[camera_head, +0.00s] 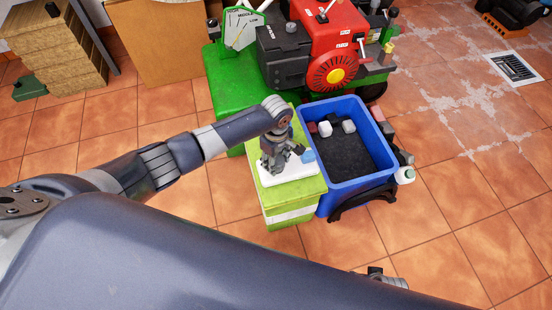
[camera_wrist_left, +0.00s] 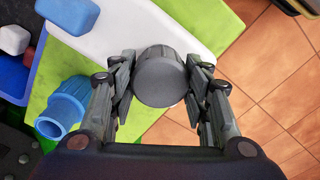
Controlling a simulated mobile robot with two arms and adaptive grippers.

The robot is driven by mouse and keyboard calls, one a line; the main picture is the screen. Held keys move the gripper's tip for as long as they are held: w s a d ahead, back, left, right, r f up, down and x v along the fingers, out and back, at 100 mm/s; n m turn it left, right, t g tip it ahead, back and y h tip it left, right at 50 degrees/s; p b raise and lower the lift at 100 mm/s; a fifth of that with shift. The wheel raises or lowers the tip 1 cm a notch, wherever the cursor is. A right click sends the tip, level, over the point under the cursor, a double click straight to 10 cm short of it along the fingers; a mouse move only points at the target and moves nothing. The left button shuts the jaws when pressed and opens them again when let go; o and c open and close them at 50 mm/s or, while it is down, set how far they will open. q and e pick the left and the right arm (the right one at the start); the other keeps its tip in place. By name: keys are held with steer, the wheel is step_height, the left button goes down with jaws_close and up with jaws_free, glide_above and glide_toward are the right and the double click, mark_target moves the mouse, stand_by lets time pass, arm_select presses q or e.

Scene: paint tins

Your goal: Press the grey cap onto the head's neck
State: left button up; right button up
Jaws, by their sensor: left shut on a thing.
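My left gripper (camera_head: 275,165) points down over a white slab (camera_head: 297,172) on a green box. In the left wrist view its two fingers (camera_wrist_left: 160,88) are shut on the round grey cap (camera_wrist_left: 160,75), one at each side. The cap is above or on the white slab (camera_wrist_left: 125,30); I cannot tell whether it touches. No neck shows under the cap.
The green box (camera_head: 290,205) stands beside a blue crate (camera_head: 357,185) holding small white and reddish blocks on a dark bottom. A red and black machine (camera_head: 325,50) on a green base stands behind. Tiled floor (camera_head: 470,210) is free at right.

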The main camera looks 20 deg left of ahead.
arm_select(q)
steer(key=shift+f, duration=0.3)
steer(key=o, duration=1)
step_height(320, 180, up, 12)
stand_by(0.3)
